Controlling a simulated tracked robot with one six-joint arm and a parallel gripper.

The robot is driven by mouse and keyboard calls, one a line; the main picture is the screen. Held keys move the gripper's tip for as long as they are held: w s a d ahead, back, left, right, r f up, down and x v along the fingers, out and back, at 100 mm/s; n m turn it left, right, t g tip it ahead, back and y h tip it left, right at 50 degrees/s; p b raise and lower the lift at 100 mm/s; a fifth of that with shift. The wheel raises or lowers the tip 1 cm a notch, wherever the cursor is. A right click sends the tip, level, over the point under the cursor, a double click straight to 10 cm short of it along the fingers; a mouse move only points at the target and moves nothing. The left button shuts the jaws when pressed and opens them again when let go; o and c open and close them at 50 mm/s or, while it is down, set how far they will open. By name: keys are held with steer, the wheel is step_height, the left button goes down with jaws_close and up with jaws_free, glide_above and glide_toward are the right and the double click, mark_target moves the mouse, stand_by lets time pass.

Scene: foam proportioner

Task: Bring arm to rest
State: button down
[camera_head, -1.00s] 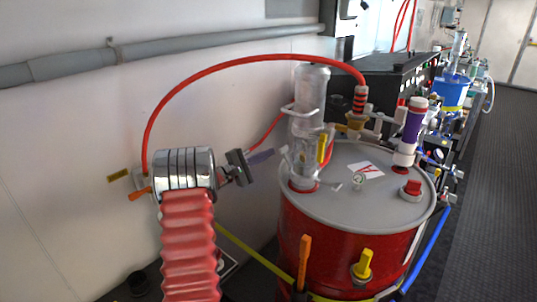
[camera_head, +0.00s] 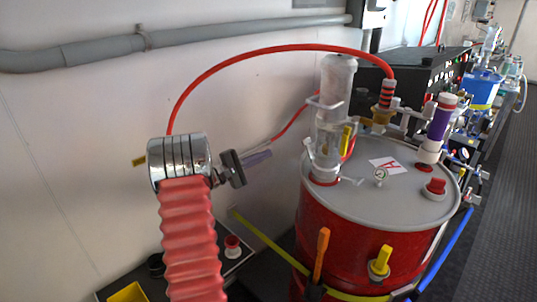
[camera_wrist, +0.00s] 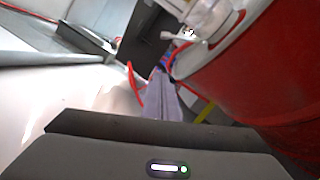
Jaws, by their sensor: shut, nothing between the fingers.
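My gripper (camera_head: 265,154) is shut and empty, with its pale purple fingers together. In the head view it points right from the end of my arm, in front of the white wall and left of the red drum (camera_head: 345,245) in the picture. In the wrist view my gripper (camera_wrist: 158,76) shows its closed fingers pointing away from the camera. The red drum (camera_wrist: 270,75) fills the right side there. I see no contact between the fingers and anything, though the gap to the wall is hard to judge.
A clear cylinder (camera_head: 335,95) stands on the drum's grey lid (camera_head: 400,205). A red hose (camera_head: 265,50) arches over my arm. An orange handle (camera_head: 321,252) and yellow handle (camera_head: 380,261) stick out in front.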

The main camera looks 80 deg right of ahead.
steer(key=shift+f, duration=0.1)
stand_by(0.7)
steer(key=s+a+f+t+y, duration=0.1)
steer(key=s+a+f+y, duration=0.25)
steer(key=a+f, duration=0.35)
steer(key=w+a+f+t+y, duration=0.3)
steer(key=w+a, duration=0.1)
steer(key=a, duration=0.2)
steer(key=w+a+r+t+y, duration=0.1)
steer(key=w+a+r+t, duration=0.15)
steer(key=w+a, duration=0.7)
steer(key=w+a+r+t+y, duration=0.15)
steer(key=w+a+t, duration=0.4)
steer(key=a, duration=0.75)
steer(key=w+a+r+t, duration=0.2)
steer(key=w+a+r, duration=0.1)
steer(key=w+a, duration=0.7)
steer(key=a+r+n+t+y, duration=0.1)
steer(key=a+r, duration=0.4)
steer(key=a, duration=0.8)
steer(key=w+a+r+n+t+y, duration=0.1)
steer(key=a+r+n+t, duration=0.3)
steer(key=a, duration=0.9)
steer(key=shift+w+a+r+t+y, duration=0.15)
steer(key=shift+a+r+t+y, duration=0.2)
steer(key=shift+t, duration=0.65)
steer(key=shift+d, duration=0.1)
